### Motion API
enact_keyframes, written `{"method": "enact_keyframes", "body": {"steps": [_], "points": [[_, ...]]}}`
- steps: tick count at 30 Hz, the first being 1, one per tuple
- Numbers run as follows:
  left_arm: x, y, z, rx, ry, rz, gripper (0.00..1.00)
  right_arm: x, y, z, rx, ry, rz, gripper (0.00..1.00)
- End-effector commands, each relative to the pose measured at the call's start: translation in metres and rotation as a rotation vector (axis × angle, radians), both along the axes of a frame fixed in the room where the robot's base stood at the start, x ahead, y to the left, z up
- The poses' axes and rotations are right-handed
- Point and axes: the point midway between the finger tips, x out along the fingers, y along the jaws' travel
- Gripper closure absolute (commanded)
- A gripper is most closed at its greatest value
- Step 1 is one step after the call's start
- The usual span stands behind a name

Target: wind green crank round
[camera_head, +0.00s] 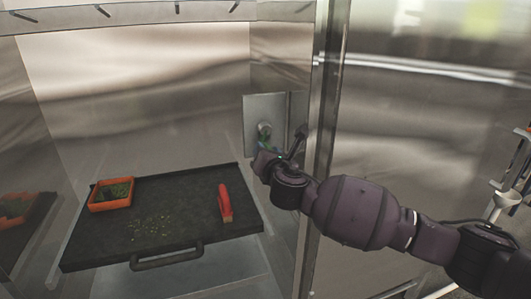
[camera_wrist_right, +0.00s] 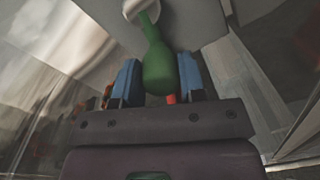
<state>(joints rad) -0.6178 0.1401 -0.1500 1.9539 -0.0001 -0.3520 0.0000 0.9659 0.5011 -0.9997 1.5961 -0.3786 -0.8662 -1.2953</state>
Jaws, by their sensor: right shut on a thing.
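The green crank (camera_wrist_right: 160,66) shows large in the right wrist view, its stem running up to a pale round hub (camera_wrist_right: 138,8) on a grey plate. My right gripper (camera_wrist_right: 158,78) has its blue fingers on both sides of the green handle and is shut on it. In the head view my right gripper (camera_head: 266,151) is at the plate (camera_head: 256,108) on the cabinet's right wall; its wrist hides most of the crank. A small red bit shows below the handle in the wrist view; I cannot tell what it is. My left gripper is not in view.
A dark tray (camera_head: 190,217) with a front handle lies on the cabinet floor, bearing an orange box (camera_head: 95,207) of green material, a red block-like tool (camera_head: 224,203) and scattered crumbs. A steel post (camera_head: 325,130) stands close beside my right arm.

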Motion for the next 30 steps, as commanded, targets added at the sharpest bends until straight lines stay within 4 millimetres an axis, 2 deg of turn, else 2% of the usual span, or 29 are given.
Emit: {"method": "enact_keyframes", "body": {"steps": [12,13,18,26,30], "points": [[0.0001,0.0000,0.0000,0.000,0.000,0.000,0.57,0.0000,-0.0004,-0.0015,-0.007,0.001,-0.001,0.86],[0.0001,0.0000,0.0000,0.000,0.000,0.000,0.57,0.0000,-0.0005,-0.0014,-0.007,0.001,-0.001,0.59],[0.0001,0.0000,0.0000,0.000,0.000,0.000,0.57,0.0000,-0.0004,-0.0011,-0.005,0.000,-0.001,0.37],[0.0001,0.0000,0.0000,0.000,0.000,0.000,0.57,-0.0004,-0.0003,-0.0005,-0.005,-0.001,-0.001,0.37],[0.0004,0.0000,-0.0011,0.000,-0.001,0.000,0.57,-0.0068,-0.0022,-0.0008,-0.004,-0.001,-0.001,0.37]]}}
